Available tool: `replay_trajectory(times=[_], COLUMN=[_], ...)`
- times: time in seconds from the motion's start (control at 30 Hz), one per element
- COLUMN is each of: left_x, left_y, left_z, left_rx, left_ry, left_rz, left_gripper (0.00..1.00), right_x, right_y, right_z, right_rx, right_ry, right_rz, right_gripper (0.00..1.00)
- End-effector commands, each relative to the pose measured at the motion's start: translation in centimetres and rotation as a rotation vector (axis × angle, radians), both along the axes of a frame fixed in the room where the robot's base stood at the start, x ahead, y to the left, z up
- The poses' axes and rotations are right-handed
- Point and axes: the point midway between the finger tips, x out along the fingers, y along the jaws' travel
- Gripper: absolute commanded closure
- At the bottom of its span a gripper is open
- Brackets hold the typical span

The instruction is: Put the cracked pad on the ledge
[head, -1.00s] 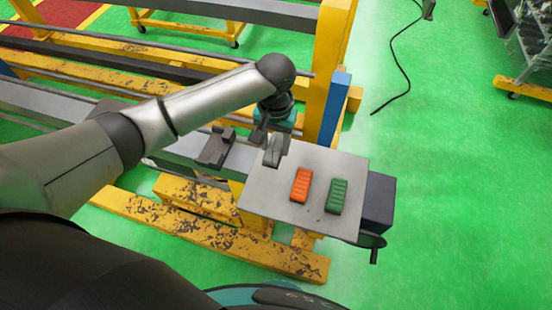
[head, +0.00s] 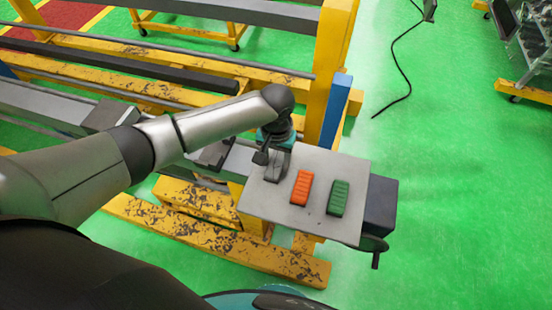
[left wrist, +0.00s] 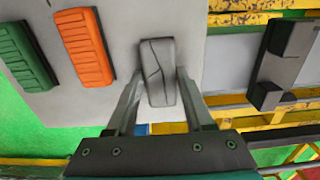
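The cracked pad (left wrist: 158,72) is a grey block with dark crack lines, lying on a flat grey plate (left wrist: 205,35). In the head view the pad (head: 273,168) is partly hidden by my left gripper (head: 269,157). In the left wrist view the left gripper (left wrist: 159,82) is open, with one finger on each side of the pad's near part. Narrow gaps show between fingers and pad. I cannot tell for certain which surface is the ledge. My right gripper is not in view.
An orange ribbed pad (head: 301,187) and a green ribbed pad (head: 338,198) lie on the plate, right of the cracked pad. A dark bracket (left wrist: 286,62) sits on a grey beam beside the plate. A yellow post (head: 329,75) stands behind.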

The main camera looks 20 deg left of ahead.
Motion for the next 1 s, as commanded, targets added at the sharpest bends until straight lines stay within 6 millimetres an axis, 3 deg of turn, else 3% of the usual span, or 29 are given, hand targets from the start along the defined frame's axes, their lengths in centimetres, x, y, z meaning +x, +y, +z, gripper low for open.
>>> replay_trajectory(times=[0.03,0.2,0.57,1.0], left_x=[0.0,0.0,0.0,0.1], left_y=[0.0,0.0,0.0,0.0], left_z=[0.0,0.0,0.7,9.5], left_rx=[0.0,0.0,-0.001,-0.001], left_ry=[0.0,0.0,-0.002,-0.003], left_rz=[0.0,-0.001,-0.002,-0.001], left_gripper=[0.41,0.22,0.21,0.21], right_x=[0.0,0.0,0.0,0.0], right_y=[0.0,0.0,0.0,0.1], right_z=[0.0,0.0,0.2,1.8], right_rx=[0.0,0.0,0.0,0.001], right_ry=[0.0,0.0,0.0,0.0], right_rz=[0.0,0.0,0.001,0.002], right_gripper=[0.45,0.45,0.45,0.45])
